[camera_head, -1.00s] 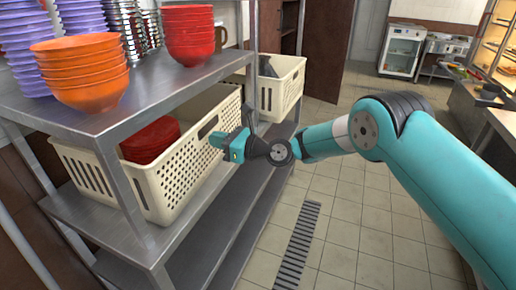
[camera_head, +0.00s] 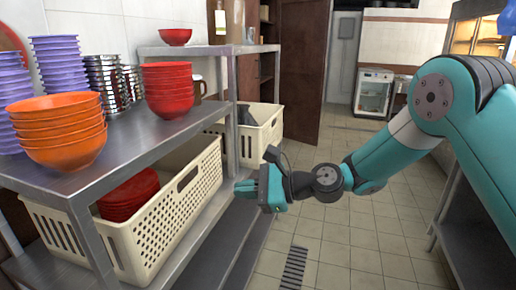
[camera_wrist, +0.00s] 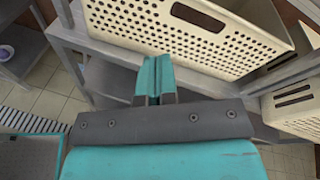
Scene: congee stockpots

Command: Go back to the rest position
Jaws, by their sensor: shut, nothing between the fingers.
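My gripper (camera_head: 245,189) is teal with a dark grey wrist. It is shut and empty in the head view, beside the right side of the near cream crate and in front of the shelf's aisle edge. In the wrist view my gripper (camera_wrist: 155,72) shows its two teal fingers together, with nothing between them. The fingers point towards the perforated crate wall, which appears just beyond them. My arm extends from the right side of the head view, over the tiled aisle.
A metal shelf (camera_head: 135,135) holds orange bowls (camera_head: 62,135), red bowls (camera_head: 168,90) and purple stacks. Cream crates (camera_head: 180,207) (camera_head: 265,130) stand on its lower level, the near one with red bowls (camera_head: 130,193). The tiled floor (camera_head: 345,235) is clear. A fridge (camera_head: 374,95) stands far back.

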